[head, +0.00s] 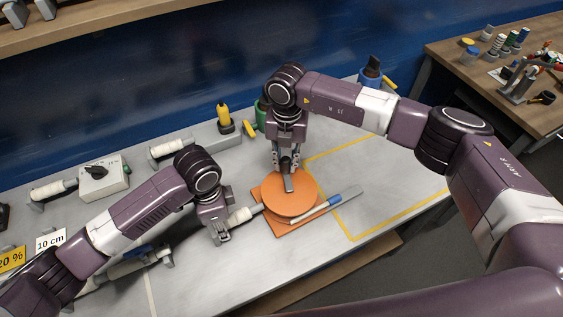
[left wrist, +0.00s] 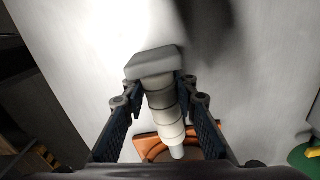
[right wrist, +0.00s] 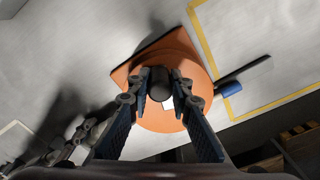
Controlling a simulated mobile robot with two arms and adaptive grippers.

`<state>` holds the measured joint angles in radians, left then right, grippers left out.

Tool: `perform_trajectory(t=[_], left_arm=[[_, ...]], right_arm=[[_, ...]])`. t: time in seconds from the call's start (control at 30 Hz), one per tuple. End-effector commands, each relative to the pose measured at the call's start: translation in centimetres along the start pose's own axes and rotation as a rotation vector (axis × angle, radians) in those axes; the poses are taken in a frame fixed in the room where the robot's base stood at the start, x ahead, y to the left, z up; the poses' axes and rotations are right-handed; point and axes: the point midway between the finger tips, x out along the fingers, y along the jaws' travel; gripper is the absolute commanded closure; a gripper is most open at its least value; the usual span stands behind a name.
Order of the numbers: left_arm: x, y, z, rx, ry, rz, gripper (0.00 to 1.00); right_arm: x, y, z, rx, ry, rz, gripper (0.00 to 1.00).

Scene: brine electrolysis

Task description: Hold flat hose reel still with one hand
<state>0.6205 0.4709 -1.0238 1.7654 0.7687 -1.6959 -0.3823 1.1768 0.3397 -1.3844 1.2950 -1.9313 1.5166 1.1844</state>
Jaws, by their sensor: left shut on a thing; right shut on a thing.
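The flat hose reel is an orange disc (head: 302,204) on an orange square base, lying flat on the grey bench. My right gripper (head: 286,165) points down over the disc and is shut on a dark round knob (right wrist: 160,91) above it; a grey bar (head: 290,184) shows below its fingers. My left gripper (head: 222,236) is left of the reel, shut on a pale ribbed cylinder (left wrist: 165,112) with a grey block at its end. The cylinder also shows in the head view (head: 241,215), its tip close to the reel's base. The fingers partly hide both held parts.
A blue-and-grey rod-like tool (head: 333,202) lies against the reel's right side. Yellow tape (head: 352,222) marks a mostly clear bench area at right.

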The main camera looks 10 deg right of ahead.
Motion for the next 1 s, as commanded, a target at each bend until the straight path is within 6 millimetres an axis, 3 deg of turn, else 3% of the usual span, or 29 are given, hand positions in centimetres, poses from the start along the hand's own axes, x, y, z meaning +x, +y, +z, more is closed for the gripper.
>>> perform_trajectory(t=[0.3, 0.8, 0.83, 1.0], left_arm=[[0.10, 0.26, 0.09, 0.005, -0.004, 0.006, 1.00], [0.15, 0.18, 0.28, 0.001, -0.008, 0.006, 1.00], [0.15, 0.17, 0.28, 0.001, -0.008, 0.006, 1.00], [0.14, 0.14, 0.28, 0.000, -0.008, 0.005, 1.00]], right_arm=[[-0.24, -0.62, 0.46, 0.110, -0.009, 0.002, 1.00], [-0.22, -0.79, 0.47, 0.127, -0.008, 0.000, 1.00], [-0.22, -0.80, 0.47, 0.127, -0.008, 0.000, 0.80], [-0.14, -0.79, 0.36, 0.126, -0.005, -0.001, 0.63]])
